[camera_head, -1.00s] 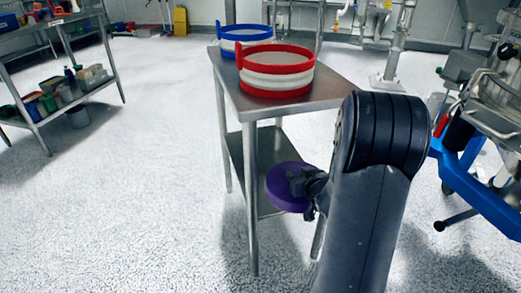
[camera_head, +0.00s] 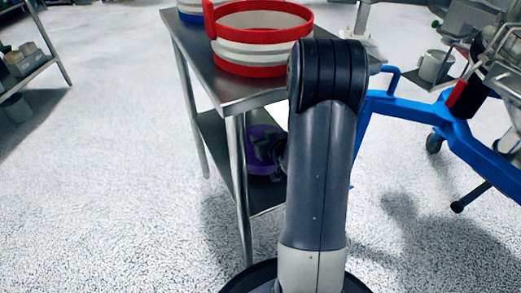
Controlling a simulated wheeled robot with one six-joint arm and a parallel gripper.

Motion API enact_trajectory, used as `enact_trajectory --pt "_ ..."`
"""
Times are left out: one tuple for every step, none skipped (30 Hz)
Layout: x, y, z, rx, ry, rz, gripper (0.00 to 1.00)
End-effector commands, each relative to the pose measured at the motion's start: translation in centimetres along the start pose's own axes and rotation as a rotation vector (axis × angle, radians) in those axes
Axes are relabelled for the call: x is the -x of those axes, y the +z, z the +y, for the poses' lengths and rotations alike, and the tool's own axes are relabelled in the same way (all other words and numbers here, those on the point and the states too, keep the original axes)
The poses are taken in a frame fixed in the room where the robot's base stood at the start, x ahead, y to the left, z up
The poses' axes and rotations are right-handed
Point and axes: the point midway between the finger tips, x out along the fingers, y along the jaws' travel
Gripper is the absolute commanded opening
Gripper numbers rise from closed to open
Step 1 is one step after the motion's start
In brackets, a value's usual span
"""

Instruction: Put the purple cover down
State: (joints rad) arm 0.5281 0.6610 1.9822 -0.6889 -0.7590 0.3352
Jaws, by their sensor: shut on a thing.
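The purple cover (camera_head: 257,134) is a round purple disc. It shows at the level of the steel table's lower shelf (camera_head: 215,126), under the tabletop. My gripper (camera_head: 264,150) is dark and shut on the cover, in front of it as seen from the head camera. A table leg and my own arm hide parts of the cover and the gripper. I cannot tell whether the cover touches the shelf.
A red-and-white sieve ring (camera_head: 262,45) stands on the tabletop (camera_head: 232,88), with a blue-and-white one (camera_head: 190,14) behind it. A blue wheeled frame (camera_head: 440,120) stands at right. Shelving (camera_head: 30,65) is at far left. The floor at left is clear.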

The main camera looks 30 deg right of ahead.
Motion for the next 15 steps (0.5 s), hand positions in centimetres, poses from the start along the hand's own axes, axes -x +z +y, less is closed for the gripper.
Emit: enact_trajectory --pt "-0.2 0.5 0.0 0.0 0.0 0.001 0.12" --pt "-0.3 0.8 0.0 -0.001 0.0 0.001 0.12" --pt "-0.5 1.2 0.0 -0.001 0.001 0.0 0.12" --pt "-0.7 1.6 0.0 -0.002 0.001 0.0 0.12" --pt "-0.9 2.1 0.0 -0.002 0.001 -0.001 0.12" --pt "-1.1 2.7 0.0 -0.001 0.0 -0.001 0.12" --pt "-1.3 3.1 0.0 -0.001 0.0 0.0 0.12" --pt "-1.4 3.4 0.0 -0.001 0.0 0.0 0.12" --pt "-1.5 3.6 0.0 -0.001 0.0 0.001 0.12" --pt "-1.5 3.6 0.0 -0.001 0.0 0.001 0.12" --pt "-1.5 3.5 0.0 0.0 0.001 0.001 0.12" --pt "-1.4 3.4 0.0 0.0 0.001 0.002 0.12" --pt "-1.4 3.4 0.0 0.0 0.001 0.002 0.12" --pt "-1.4 3.4 0.0 0.0 0.001 0.002 0.12" --pt "-1.4 3.4 0.0 0.0 0.001 0.002 0.12"
